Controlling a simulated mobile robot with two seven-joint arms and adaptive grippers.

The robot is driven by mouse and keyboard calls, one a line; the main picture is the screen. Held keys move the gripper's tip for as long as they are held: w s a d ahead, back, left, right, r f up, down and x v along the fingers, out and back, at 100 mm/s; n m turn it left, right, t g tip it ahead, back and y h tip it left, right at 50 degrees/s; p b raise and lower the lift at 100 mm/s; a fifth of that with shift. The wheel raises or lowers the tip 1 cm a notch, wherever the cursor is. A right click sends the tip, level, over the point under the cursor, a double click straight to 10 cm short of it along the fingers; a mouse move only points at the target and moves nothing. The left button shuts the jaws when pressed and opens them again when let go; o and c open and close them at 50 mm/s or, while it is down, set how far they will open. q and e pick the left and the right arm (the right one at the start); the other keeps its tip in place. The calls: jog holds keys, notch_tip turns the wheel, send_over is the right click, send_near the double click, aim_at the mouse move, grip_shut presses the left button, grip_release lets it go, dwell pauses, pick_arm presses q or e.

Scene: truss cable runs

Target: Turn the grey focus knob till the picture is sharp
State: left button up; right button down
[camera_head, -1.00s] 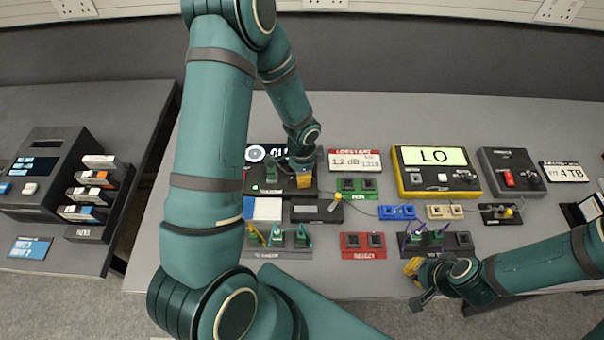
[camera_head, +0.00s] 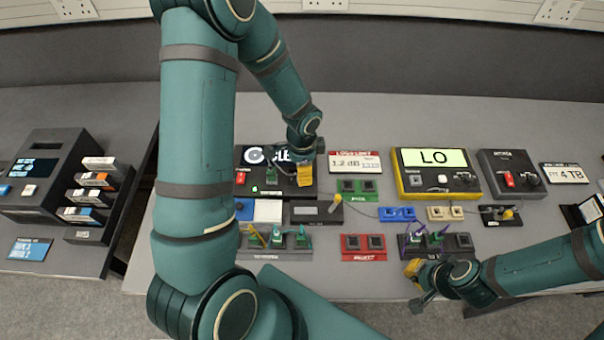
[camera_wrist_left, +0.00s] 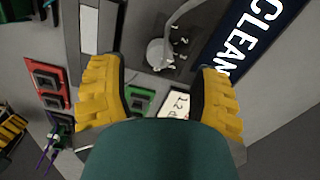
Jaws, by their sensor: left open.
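The black scope unit (camera_head: 240,188) has a dark screen with white lettering, partly hidden by my left arm in the head view. In the left wrist view the screen (camera_wrist_left: 252,40) reads CLEAN in crisp letters. The grey focus knob (camera_wrist_left: 160,54) has small numerals beside it and lies beyond the gap between my left fingers. My left gripper (camera_wrist_left: 162,98) is open, with its yellow pads apart; in the head view it hangs over the scope's right part. I cannot see it touching the knob. My right gripper (camera_head: 418,285) is open and empty near the front table edge.
Right of the scope stand a loss meter (camera_head: 355,162), a green socket block (camera_head: 359,187) and a yellow LO tester (camera_head: 410,187). Red (camera_head: 363,254) and purple-cabled blocks sit in front. A thin grey cable crosses the bench.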

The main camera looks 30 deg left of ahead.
pick_arm(q)
notch_tip(320, 180, up, 8)
jog(key=shift+s+f, duration=0.1)
jog(key=shift+f, duration=0.05)
dwell(0.6)
